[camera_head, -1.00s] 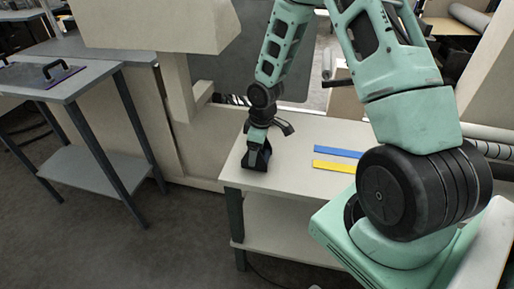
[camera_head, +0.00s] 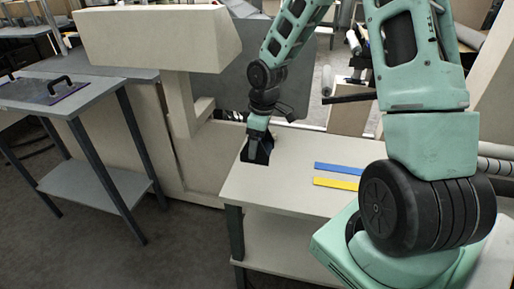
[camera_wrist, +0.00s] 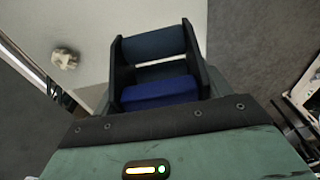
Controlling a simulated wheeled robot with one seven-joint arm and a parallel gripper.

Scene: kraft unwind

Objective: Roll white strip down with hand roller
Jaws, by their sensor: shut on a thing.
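My gripper (camera_head: 257,152) is over the far left part of the pale table (camera_head: 285,203), pointing down. In the wrist view its dark fingers (camera_wrist: 158,65) are closed around a narrow pale thing (camera_wrist: 160,63) seen between dark and blue pads. Too little of it shows to tell whether it is the hand roller or the white strip. I cannot make out a separate roller or white strip in the head view. A blue strip (camera_head: 345,169) and a yellow strip (camera_head: 336,184) lie flat on the table to the right of my gripper.
A small whitish lump (camera_wrist: 65,57) shows on the pale surface in the wrist view. A beige machine (camera_head: 160,40) stands behind the table. A grey bench (camera_head: 75,105) is at the left, with open floor between. The table's front left is clear.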

